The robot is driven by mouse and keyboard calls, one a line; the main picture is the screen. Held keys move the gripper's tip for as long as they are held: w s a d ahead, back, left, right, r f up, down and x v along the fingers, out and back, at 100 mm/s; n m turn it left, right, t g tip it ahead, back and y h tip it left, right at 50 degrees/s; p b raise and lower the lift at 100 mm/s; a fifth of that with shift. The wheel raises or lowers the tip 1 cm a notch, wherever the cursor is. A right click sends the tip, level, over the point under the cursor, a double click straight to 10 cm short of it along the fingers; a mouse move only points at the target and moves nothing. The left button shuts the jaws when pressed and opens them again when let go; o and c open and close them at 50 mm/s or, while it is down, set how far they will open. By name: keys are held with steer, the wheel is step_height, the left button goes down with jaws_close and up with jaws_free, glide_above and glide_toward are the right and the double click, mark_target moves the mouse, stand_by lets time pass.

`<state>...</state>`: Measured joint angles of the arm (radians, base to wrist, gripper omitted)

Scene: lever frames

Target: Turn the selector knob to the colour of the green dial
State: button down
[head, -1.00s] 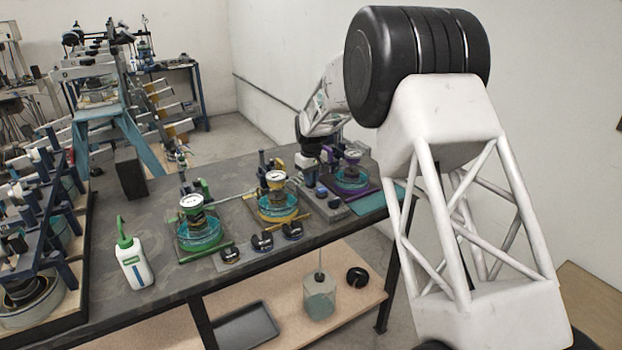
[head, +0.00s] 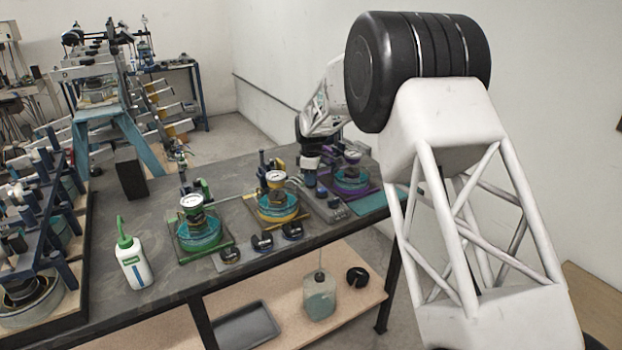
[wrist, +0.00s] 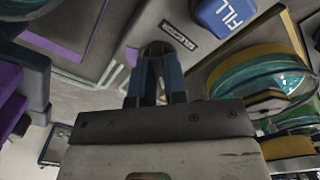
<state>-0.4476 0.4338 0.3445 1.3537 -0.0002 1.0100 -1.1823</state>
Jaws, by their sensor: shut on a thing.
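The selector knob (wrist: 157,49) is a small dark round knob beside a printed label (wrist: 179,35) in the wrist view. My gripper (wrist: 157,66) is shut on it, with one blue finger on each side. In the head view my gripper (head: 309,180) is low over the control panel (head: 333,212), and it hides the knob. The green dial (head: 192,201) is a white-faced gauge on the green-framed station at the left of the row. Its reading is too small to tell. The knob's pointer cannot be made out.
A blue FILL block (wrist: 228,14) lies close to the knob. The yellow station (head: 277,208) stands left of my gripper, the purple station (head: 350,182) to its right. Several black knobs (head: 262,243) line the front edge. A white bottle (head: 133,265) stands at the left.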

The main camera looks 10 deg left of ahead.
steer(key=shift+r, duration=0.1)
stand_by(0.4)
steer(key=c, duration=1.2)
jaws_free()
steer(key=shift+o, duration=0.2)
steer(key=shift+r, duration=3.85)
